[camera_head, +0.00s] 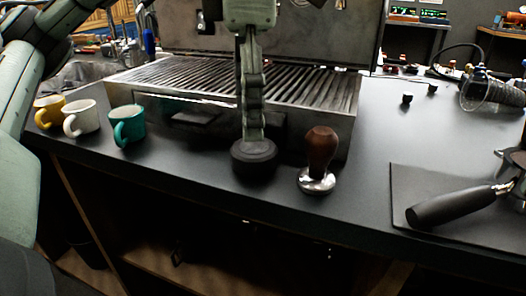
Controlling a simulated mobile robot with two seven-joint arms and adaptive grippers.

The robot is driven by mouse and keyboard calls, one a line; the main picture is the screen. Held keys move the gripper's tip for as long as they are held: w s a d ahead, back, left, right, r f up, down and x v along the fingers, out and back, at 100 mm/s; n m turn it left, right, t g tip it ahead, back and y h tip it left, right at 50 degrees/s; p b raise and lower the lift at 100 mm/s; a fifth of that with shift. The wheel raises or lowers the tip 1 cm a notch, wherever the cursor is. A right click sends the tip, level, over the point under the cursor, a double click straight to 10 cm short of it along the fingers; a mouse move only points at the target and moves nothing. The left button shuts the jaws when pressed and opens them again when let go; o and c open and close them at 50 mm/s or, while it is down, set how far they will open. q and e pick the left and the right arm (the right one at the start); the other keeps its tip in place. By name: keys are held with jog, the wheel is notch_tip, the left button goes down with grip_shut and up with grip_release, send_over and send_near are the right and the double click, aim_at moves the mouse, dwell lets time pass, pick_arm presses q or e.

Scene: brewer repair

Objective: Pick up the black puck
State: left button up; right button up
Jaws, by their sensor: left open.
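The black puck (254,161) is a short, round, dark piece on the black counter, in front of the espresso machine, in the middle of the head view. My left gripper (253,136) points straight down with its fingertips at the top of the puck. It is seen edge-on, so one finger hides the other, and I cannot tell whether the fingers touch the puck or only stand over it. The left gripper is open. My right gripper is not in view.
A wooden-handled tamper (321,158) stands close to the right of the puck. The machine's slatted drip tray (310,88) is just behind. Teal (128,125), white (82,118) and yellow (48,112) cups stand left. A black-handled portafilter (452,206) lies on a dark mat (421,180) at right.

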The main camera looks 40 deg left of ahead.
aim_at(255, 146)
pick_arm(q)
jog(key=shift+d+f, duration=0.1)
jog(key=shift+f, duration=0.3)
jog(key=f, duration=0.3)
jog(key=shift+d+f, duration=0.3)
jog(key=shift+w+f, duration=0.1)
jog(key=shift+f, duration=0.4)
jog(key=c, duration=1.3)
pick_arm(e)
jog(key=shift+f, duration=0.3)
pick_arm(q)
jog(key=shift+r, duration=0.1)
